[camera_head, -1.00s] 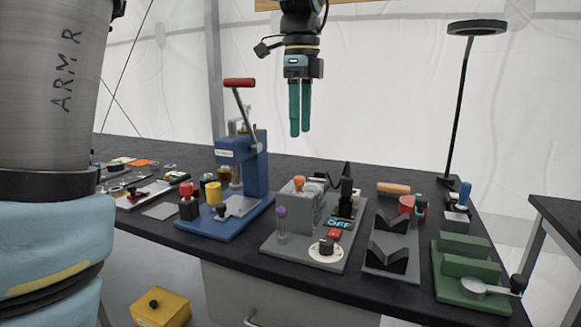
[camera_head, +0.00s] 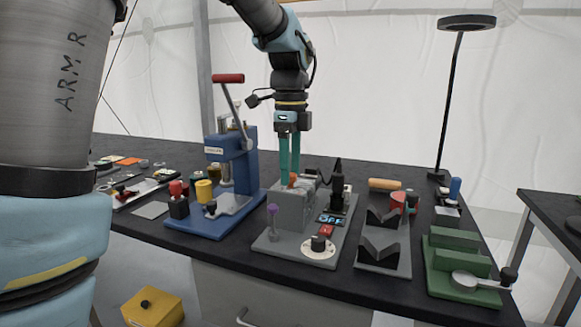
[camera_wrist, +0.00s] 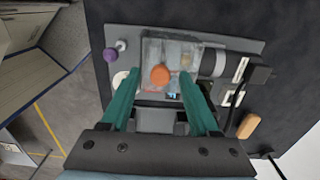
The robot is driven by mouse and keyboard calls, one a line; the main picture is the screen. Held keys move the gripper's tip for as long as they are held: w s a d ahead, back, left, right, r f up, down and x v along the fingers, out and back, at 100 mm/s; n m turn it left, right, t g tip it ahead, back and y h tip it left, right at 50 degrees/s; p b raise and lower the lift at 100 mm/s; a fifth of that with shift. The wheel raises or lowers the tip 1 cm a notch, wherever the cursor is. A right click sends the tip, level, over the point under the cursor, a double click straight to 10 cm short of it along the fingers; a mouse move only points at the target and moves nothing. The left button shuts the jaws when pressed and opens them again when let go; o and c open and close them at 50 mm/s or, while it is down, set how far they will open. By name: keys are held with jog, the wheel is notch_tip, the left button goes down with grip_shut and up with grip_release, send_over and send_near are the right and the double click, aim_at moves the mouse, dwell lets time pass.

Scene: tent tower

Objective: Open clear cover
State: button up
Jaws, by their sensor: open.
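The clear cover (camera_wrist: 172,52) is a see-through box on a grey fixture, with an orange knob (camera_wrist: 160,76) on it. In the head view the orange knob (camera_head: 293,180) shows partly behind my fingers, and the cover itself is hard to make out. My gripper (camera_head: 289,177) has its two teal fingers pointing down at the knob. In the wrist view my gripper (camera_wrist: 159,74) is open, with one finger to each side of the knob and gaps between. I cannot tell how far the fingertips are above the cover.
The fixture's grey base (camera_head: 275,243) carries a purple knob (camera_head: 272,209), a dial (camera_head: 318,246), an OFF display (camera_head: 331,218) and a black plug (camera_head: 337,184). A blue press (camera_head: 238,165) stands to the left.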

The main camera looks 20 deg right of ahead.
grip_shut()
dwell(0.4)
dwell(1.0)
